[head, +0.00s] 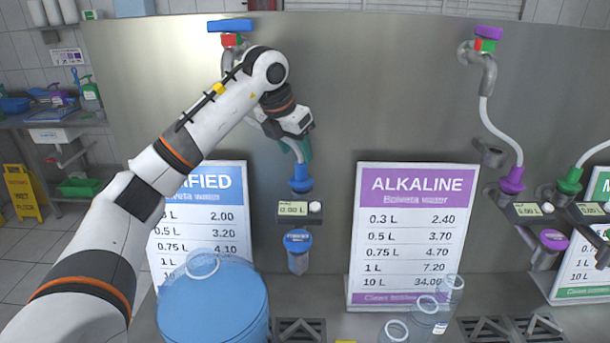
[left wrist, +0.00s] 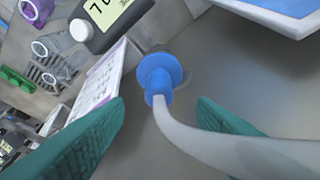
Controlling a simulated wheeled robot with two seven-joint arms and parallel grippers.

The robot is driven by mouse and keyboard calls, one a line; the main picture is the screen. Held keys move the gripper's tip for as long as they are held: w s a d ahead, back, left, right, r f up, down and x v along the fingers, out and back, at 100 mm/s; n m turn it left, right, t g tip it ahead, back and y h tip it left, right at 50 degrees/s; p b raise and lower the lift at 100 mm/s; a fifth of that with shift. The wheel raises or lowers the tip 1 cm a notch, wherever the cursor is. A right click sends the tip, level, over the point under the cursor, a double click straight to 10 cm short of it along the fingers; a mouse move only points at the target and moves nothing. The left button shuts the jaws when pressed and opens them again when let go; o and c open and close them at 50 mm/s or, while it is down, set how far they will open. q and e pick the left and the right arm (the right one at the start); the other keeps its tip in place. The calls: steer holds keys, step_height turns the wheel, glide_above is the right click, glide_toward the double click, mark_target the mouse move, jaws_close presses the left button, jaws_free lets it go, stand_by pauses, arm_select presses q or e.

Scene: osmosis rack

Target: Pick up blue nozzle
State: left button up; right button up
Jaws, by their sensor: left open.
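The blue nozzle (head: 301,179) hangs at the end of a grey hose, in front of the steel panel, just above a small volume display (head: 299,209). In the left wrist view, the blue nozzle (left wrist: 161,76) shows with its round flange and the hose running toward the lower right. My left gripper (head: 300,150) is just above the nozzle at the hose. Its teal fingers are open, one on each side of the hose in the left wrist view (left wrist: 160,110). They do not appear to close on the nozzle. My right gripper is in neither view.
A blue-topped fixture (head: 298,243) is below the display. Price signs (head: 416,236) flank the station. A large blue container (head: 212,306) and clear bottles (head: 428,311) stand in front. Purple (head: 512,180) and green (head: 570,181) nozzles hang at the right.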

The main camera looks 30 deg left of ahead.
mark_target(301, 163)
arm_select(q)
steer(key=shift+f+p, duration=0.75)
steer(key=shift+p, duration=0.05)
steer(key=shift+p+x, duration=0.4)
steer(key=shift+x, duration=0.55)
steer(key=shift+w+d+f, duration=0.1)
steer(key=shift+w+f, duration=0.7)
steer(key=shift+f, duration=0.2)
steer(key=shift+s, duration=0.1)
steer(key=shift+s+r, duration=0.1)
steer(key=c, duration=1.1)
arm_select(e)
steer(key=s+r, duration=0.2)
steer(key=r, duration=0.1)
arm_select(q)
steer(key=shift+r, duration=0.1)
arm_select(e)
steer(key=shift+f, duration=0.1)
